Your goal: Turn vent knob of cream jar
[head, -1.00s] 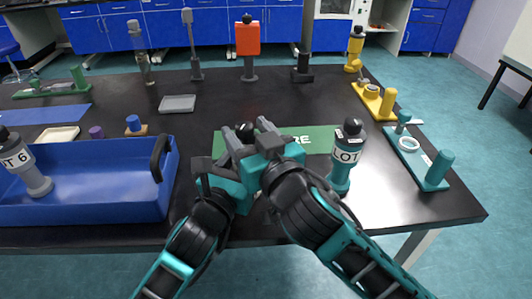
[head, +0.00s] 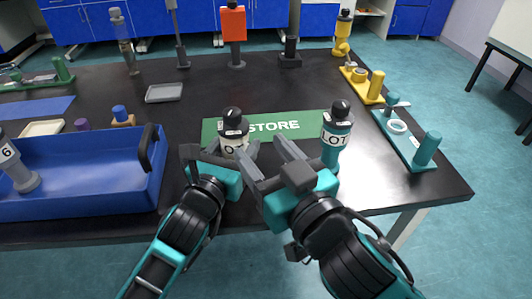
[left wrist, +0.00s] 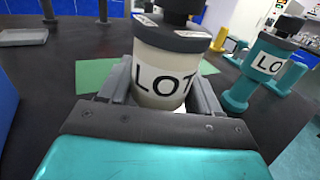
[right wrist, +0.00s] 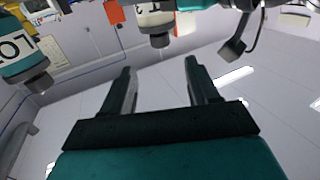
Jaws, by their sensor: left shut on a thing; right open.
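The cream jar (head: 232,144), with a dark collar, a black knob (head: 232,114) on top and a LOT label, stands upright at the green mat's left part. My left gripper (head: 216,158) is shut on its body. In the left wrist view the cream jar (left wrist: 160,75) sits between the fingers, its knob cut off by the top edge. My right gripper (head: 264,154) is open and empty, to the right of the cream jar and apart from it. In the right wrist view nothing is between the fingers (right wrist: 160,75); the cream jar (right wrist: 155,20) is beyond them, at the top.
A teal LOT jar (head: 335,140) stands close by on the right end of the green STORE mat (head: 280,124). A blue tray (head: 80,200) is at left. Teal (head: 410,145) and yellow (head: 362,86) fixtures stand at right.

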